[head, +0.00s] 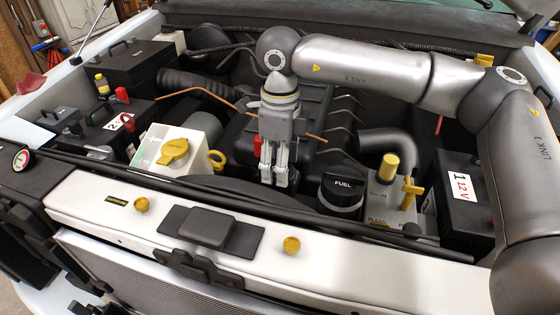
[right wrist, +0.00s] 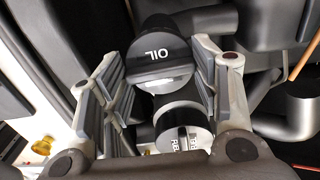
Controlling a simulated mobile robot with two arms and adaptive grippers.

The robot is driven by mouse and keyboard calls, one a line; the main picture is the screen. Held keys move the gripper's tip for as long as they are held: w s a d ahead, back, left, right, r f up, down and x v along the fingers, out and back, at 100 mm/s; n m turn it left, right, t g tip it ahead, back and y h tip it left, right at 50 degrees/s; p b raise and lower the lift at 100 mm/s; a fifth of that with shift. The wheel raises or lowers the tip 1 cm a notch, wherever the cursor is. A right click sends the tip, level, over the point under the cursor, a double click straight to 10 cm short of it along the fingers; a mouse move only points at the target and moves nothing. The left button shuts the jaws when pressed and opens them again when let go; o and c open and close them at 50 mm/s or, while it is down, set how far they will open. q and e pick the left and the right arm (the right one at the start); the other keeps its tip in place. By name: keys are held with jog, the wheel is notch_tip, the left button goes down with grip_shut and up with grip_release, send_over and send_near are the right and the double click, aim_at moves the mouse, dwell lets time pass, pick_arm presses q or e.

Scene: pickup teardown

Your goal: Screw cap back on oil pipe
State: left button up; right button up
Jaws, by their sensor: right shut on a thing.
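My right gripper (head: 275,182) comes in from the right in the head view and points down over the middle of the engine bay. In the right wrist view its two fingers (right wrist: 160,62) stand on both sides of a black cap marked OIL (right wrist: 158,52), and it is shut on this cap. In the head view I cannot make out the oil cap at the fingertips. The oil pipe's opening is not clearly visible, so I cannot tell whether the cap touches it. My left gripper is not in view.
A black FUEL cap (head: 343,186) stands just right of the gripper; it also shows in the right wrist view (right wrist: 182,130). A white tank with a yellow cap (head: 174,153) is to the left. A 12 V battery (head: 462,205) is at right. The front crossbar (head: 330,252) runs across the front.

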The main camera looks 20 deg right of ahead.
jog(key=shift+f+b, duration=0.45)
jog(key=shift+b, duration=0.35)
dwell(0.6)
jog(key=o, duration=1.1)
jog(key=shift+r, duration=0.1)
jog(key=shift+c, duration=0.2)
jog(key=shift+r, duration=0.1)
